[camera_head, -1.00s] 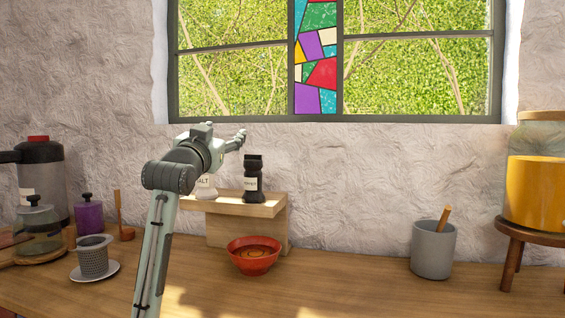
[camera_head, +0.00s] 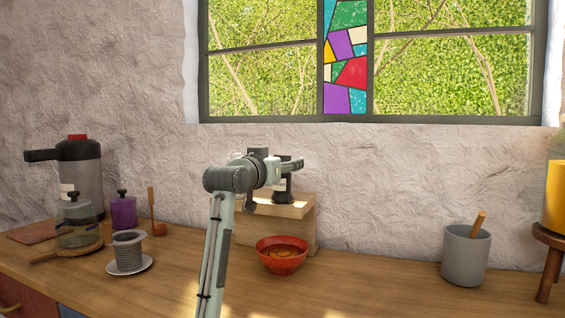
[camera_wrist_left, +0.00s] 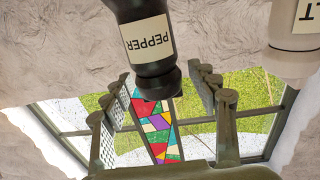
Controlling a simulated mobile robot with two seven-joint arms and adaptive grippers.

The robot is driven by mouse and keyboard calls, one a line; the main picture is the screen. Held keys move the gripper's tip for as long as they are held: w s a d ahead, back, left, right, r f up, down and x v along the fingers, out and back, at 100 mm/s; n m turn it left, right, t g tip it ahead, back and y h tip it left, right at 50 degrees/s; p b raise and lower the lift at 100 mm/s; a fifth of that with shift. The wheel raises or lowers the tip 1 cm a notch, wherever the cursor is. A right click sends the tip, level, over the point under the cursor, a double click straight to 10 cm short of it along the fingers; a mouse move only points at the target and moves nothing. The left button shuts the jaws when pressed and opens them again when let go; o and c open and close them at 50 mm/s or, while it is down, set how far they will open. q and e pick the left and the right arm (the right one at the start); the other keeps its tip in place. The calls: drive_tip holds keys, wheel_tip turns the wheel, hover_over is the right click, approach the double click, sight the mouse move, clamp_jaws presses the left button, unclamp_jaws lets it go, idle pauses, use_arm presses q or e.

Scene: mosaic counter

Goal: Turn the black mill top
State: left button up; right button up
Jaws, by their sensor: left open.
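The black pepper mill (camera_head: 283,197) stands on the small wooden shelf (camera_head: 303,208); its upper part is mostly hidden by my left gripper (camera_head: 292,164) in the head view. In the upside-down left wrist view, the mill's white PEPPER label (camera_wrist_left: 147,37) and its black top (camera_wrist_left: 158,82) show clearly. The top lies between the two open fingers of my left gripper (camera_wrist_left: 162,84), with gaps on both sides. I cannot tell any contact. My right gripper is not in view.
A white salt shaker (camera_wrist_left: 293,30) stands beside the mill. A red bowl (camera_head: 281,263) sits in front of the shelf. A grey cup (camera_head: 465,254) stands at right, and a strainer on a saucer (camera_head: 146,265) at left. Counter between bowl and cup is clear.

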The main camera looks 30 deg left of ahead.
use_arm(q)
drive_tip(key=c, duration=1.2)
drive_tip(key=shift+a+m+h, duration=0.1)
drive_tip(key=shift+m+h, duration=0.2)
drive_tip(key=shift+h, duration=0.1)
drive_tip(key=m+h, duration=0.2)
drive_tip(key=h, duration=0.2)
drive_tip(key=shift+a+m, duration=0.1)
drive_tip(key=shift+m, duration=0.2)
drive_tip(key=shift+m+h, duration=0.7)
drive_tip(key=shift+h, duration=0.5)
drive_tip(key=shift+m+h+b, duration=0.35)
drive_tip(key=shift+m+h, duration=0.05)
drive_tip(key=shift+h, duration=0.2)
drive_tip(key=shift+m+g+h, duration=0.8)
drive_tip(key=shift+m+h, duration=0.3)
drive_tip(key=shift+h, duration=0.5)
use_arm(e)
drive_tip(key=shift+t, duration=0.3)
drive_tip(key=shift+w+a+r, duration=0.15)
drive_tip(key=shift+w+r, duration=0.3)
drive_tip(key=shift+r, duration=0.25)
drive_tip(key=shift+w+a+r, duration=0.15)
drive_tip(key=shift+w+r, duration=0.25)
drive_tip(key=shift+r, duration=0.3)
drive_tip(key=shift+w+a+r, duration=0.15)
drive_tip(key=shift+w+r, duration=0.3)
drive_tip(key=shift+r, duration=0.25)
use_arm(q)
drive_tip(key=shift+d, duration=0.2)
